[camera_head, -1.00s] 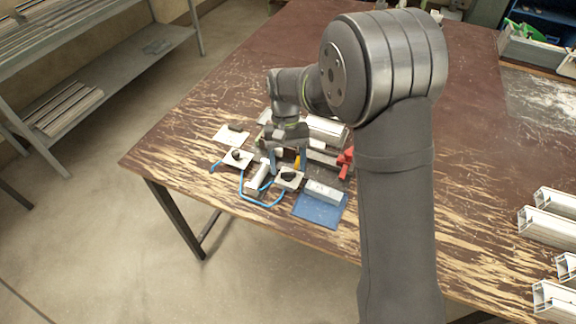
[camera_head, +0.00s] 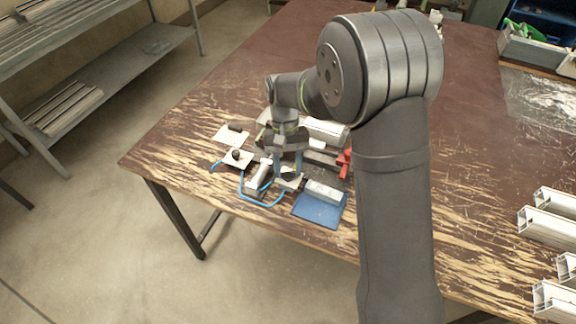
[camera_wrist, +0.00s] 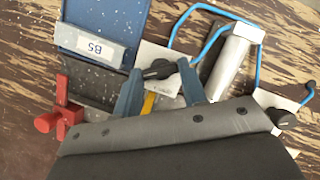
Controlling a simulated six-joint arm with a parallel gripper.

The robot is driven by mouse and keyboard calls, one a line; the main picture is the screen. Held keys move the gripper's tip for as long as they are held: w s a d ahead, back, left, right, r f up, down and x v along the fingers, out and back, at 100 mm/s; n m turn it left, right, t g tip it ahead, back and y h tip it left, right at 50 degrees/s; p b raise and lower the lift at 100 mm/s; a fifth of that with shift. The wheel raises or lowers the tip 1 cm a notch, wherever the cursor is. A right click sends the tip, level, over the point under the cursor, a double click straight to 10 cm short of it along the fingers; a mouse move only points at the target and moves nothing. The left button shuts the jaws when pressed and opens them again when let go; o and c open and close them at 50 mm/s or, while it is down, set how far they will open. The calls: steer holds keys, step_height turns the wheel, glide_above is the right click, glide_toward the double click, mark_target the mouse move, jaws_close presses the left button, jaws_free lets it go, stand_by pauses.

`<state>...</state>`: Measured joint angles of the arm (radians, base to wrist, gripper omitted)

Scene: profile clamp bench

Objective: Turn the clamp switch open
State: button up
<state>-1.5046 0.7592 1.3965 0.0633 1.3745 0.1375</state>
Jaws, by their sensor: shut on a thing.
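The clamp switch, a black knob (camera_wrist: 160,69) on a pale plate (camera_wrist: 150,50), sits between my two blue fingertips in the wrist view. My gripper (camera_wrist: 160,73) is shut on this knob from both sides. In the head view my gripper (camera_head: 287,172) is down at the plate (camera_head: 291,184), and its fingers hide part of the knob. The knob's pointer lies roughly across the line from finger to finger in the wrist view; its exact angle is hard to tell. Small print on the plate is unreadable. A red clamp handle (camera_head: 345,163) stands to the right; it also shows in the wrist view (camera_wrist: 58,117).
A blue plate (camera_head: 320,211) bears a pale block marked B5 (camera_wrist: 93,46). A silver cylinder (camera_head: 257,174) and blue tubing (camera_head: 262,203) lie close to the left. A second plate with a black knob (camera_head: 236,155) is further left. Aluminium profiles (camera_head: 548,222) lie far right.

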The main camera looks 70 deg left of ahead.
steer(key=n, duration=0.2)
steer(key=n+t, duration=0.1)
steer(key=n, duration=0.1)
steer(key=n+t, duration=0.1)
steer(key=n, duration=0.1)
steer(key=shift+s, duration=0.3)
steer(key=n+t, duration=0.1)
steer(key=n, duration=0.1)
steer(key=n+t+y, duration=0.1)
steer(key=n, duration=0.2)
steer(key=shift+s+d, duration=0.1)
steer(key=shift+s, duration=0.05)
steer(key=shift+n, duration=0.4)
steer(key=o, duration=1)
steer(key=shift+r, duration=0.1)
steer(key=v, duration=1.7)
steer(key=shift+s, duration=0.2)
